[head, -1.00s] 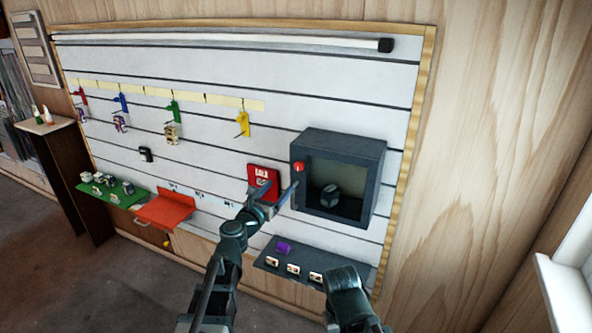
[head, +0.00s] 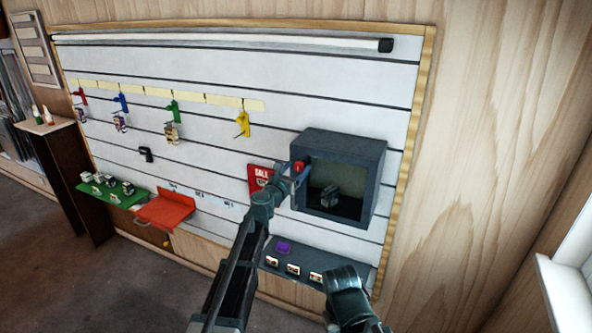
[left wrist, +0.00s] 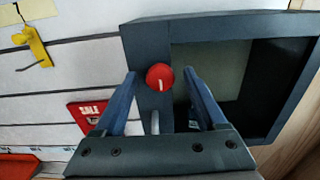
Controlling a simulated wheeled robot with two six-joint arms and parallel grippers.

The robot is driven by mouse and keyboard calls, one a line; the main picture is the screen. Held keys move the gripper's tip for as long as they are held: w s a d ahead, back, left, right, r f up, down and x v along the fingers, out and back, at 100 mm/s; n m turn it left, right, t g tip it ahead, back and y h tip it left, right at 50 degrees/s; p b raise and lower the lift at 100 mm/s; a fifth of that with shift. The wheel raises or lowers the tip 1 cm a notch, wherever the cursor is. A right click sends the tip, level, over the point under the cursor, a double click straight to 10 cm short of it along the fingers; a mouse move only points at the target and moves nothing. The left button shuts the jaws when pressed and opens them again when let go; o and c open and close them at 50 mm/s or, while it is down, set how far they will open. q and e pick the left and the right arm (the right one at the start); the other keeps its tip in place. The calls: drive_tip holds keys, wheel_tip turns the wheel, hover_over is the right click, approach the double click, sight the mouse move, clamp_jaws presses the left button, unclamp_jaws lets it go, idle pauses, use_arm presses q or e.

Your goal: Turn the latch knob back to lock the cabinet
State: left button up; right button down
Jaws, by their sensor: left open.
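The red latch knob (head: 299,166) is on the left front frame of the dark grey cabinet (head: 372,148) on the wall. In the left wrist view the knob (left wrist: 159,72) is round with a short, pale, roughly upright mark. My left gripper (left wrist: 159,78) is open, its blue fingers on either side of the knob with gaps showing; whether the tips reach its depth I cannot tell. In the head view my left gripper (head: 294,173) is at the cabinet's left front edge. My right gripper's fingers do not show.
A dark object (head: 329,195) sits inside the cabinet. A red sale sign (head: 258,177) is left of it, partly behind my left arm. A grey shelf (head: 350,276) with small items is below. The wall right of the cabinet is clear.

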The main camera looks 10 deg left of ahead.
use_arm(q)
clamp_jaws()
idle(0.3)
drive_tip(key=shift+m, duration=0.3)
drive_tip(key=m, duration=0.3)
drive_tip(key=shift+s+m, duration=0.1)
drive_tip(key=shift+m, duration=0.3)
drive_tip(key=m, duration=0.4)
drive_tip(key=shift+d+m, duration=0.1)
drive_tip(key=shift+m, duration=0.2)
drive_tip(key=m, duration=0.4)
drive_tip(key=shift+f, duration=0.1)
drive_tip(key=m, duration=0.4)
drive_tip(key=shift+m, duration=0.6)
